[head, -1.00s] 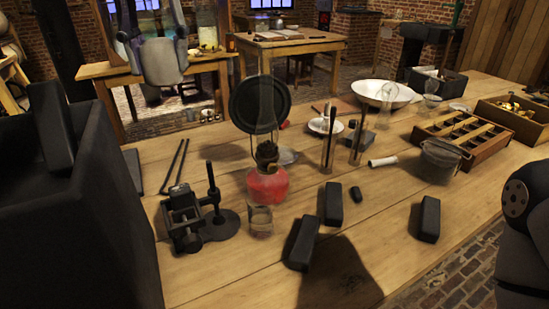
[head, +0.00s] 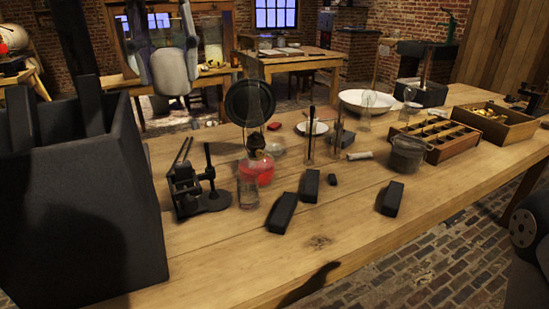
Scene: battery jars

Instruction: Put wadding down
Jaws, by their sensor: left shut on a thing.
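My left gripper (head: 166,50) is at the upper left of the head view, with its grey fingers pointing down. It is shut on a pale grey, rounded piece that I take to be the wadding (head: 169,74). The wadding is held in the air and covers part of the back desk in the picture. Its lower end is clear of any surface that I can make out. Fine detail of the fingers is hard to see. My right gripper is out of view; only a dark link of my right arm shows at the lower right edge.
A large black box (head: 85,220) with upright slabs fills the near left. On the wooden table (head: 240,265) stand a red lamp (head: 256,172), a black clamp stand, dark blocks (head: 282,212), a white bowl (head: 367,101) and a divided crate (head: 437,134). The front middle of the table is bare.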

